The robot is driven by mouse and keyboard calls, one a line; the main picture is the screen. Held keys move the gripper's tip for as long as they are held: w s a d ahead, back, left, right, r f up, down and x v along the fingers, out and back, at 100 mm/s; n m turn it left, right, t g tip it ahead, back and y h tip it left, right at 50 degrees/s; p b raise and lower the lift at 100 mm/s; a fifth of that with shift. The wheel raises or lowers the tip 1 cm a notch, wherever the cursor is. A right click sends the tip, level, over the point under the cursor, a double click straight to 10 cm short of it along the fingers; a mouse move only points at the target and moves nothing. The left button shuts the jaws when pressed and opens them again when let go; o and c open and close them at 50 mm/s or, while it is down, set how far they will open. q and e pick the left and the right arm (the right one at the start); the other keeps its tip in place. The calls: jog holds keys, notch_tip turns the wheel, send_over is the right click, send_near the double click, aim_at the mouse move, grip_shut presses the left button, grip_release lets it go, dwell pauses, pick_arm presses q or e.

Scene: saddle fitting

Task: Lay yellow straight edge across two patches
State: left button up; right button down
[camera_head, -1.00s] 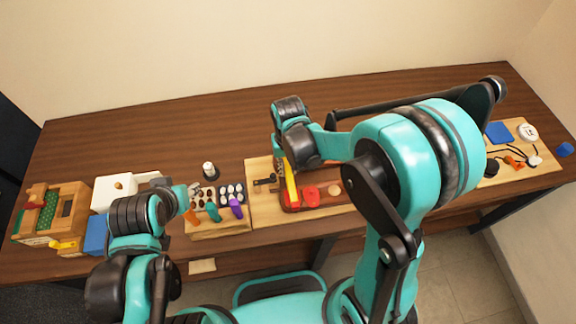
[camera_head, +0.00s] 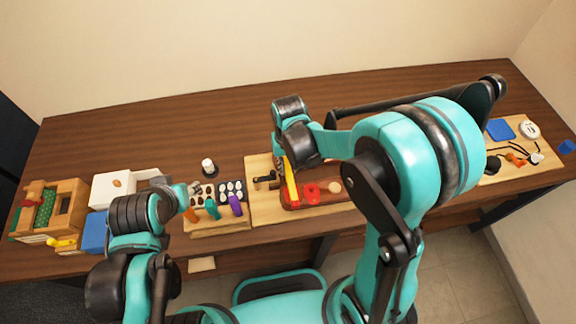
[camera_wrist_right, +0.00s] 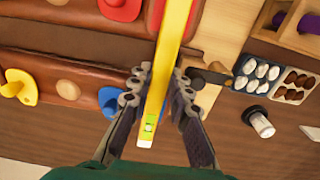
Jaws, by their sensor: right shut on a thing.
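The yellow straight edge (camera_wrist_right: 166,60) is a long flat bar with a small green level window near one end. My right gripper (camera_wrist_right: 155,92) is shut on it, with a finger on each side. In the head view the straight edge (camera_head: 291,182) hangs at the left end of the brown leather saddle piece (camera_head: 322,202). A red patch (camera_head: 311,189) lies just right of it, and it also shows in the wrist view (camera_wrist_right: 119,8). A yellow patch (camera_wrist_right: 18,86) lies farther left there. Whether the bar touches the leather is unclear. My left gripper (camera_head: 184,196) is mostly hidden.
Tan discs (camera_wrist_right: 68,89) lie on the leather. A tool rack (camera_head: 217,225) with coloured handles and trays of small parts stands left of the wooden board (camera_head: 262,212). A white bottle (camera_head: 208,166) stands behind it. The back of the table is clear.

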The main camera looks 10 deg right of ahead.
pick_arm(q)
jog(key=shift+f, duration=0.3)
pick_arm(e)
jog(key=shift+f, duration=0.3)
jog(key=c, duration=1.3)
grip_release()
jog(key=shift+c, duration=0.2)
